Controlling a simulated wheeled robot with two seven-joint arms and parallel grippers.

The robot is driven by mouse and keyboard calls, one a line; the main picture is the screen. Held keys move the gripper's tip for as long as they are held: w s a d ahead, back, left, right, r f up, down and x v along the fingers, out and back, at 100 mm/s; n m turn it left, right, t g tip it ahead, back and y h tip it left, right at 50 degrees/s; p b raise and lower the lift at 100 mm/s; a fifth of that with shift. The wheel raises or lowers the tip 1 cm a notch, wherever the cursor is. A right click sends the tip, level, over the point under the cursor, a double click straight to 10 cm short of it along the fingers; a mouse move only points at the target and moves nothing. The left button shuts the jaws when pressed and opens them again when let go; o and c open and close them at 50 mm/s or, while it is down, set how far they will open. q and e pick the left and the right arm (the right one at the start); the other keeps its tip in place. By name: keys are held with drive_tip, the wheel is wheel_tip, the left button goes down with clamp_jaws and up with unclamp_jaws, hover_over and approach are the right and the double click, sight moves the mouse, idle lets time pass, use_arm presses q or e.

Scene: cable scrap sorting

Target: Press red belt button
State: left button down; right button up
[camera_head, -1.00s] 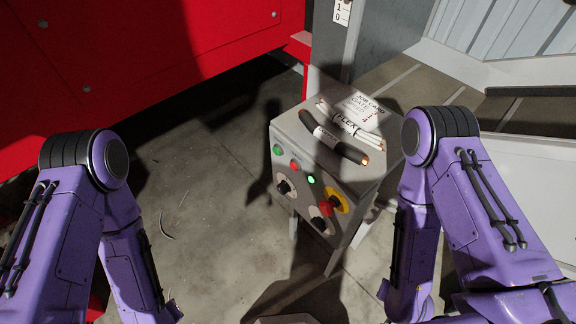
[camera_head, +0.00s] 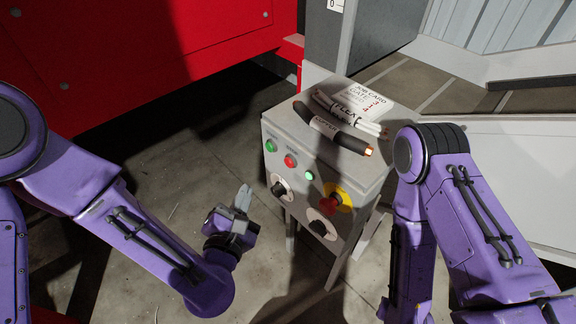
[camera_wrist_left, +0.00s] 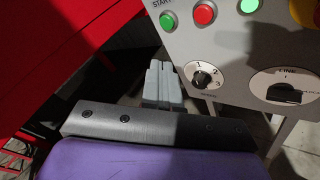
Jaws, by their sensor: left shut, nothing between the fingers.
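The control box (camera_head: 345,172) has a sloped front panel with a green button (camera_head: 270,146) at upper left and a red button (camera_head: 290,161) just right of it. In the left wrist view the red button (camera_wrist_left: 204,14) sits at the top, right of the green START button (camera_wrist_left: 168,21). A larger red mushroom button (camera_head: 331,203) on a yellow ring sits at the panel's right. My left gripper (camera_head: 245,192) is shut and empty, left of and below the red button, apart from the panel. My right gripper is out of view; only its purple arm shows.
The panel also has a lit green lamp (camera_head: 309,175) and two black rotary knobs, one a numbered selector (camera_wrist_left: 203,77). Cable pieces (camera_head: 333,130) and a job card (camera_head: 361,94) lie on top. A red machine (camera_head: 140,50) stands behind left; grey conveyor at right.

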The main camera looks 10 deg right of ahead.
sight(289, 162)
use_arm(q)
drive_tip(key=w+d+p, duration=0.1)
drive_tip(key=w+d, duration=0.4)
drive_tip(key=d, duration=0.2)
idle(0.5)
drive_tip(key=shift+w+d, duration=0.15)
drive_tip(key=shift+w, duration=0.05)
idle(1.7)
drive_tip(key=shift+w+d, duration=0.15)
drive_tip(key=shift+d, duration=0.05)
drive_tip(key=shift+w+d, duration=0.25)
drive_tip(key=shift+d, duration=0.15)
idle(0.6)
drive_tip(key=shift+a, duration=0.1)
drive_tip(key=shift+s+a+b, duration=0.3)
drive_tip(key=shift+s+a, duration=0.2)
drive_tip(key=shift+a, duration=0.15)
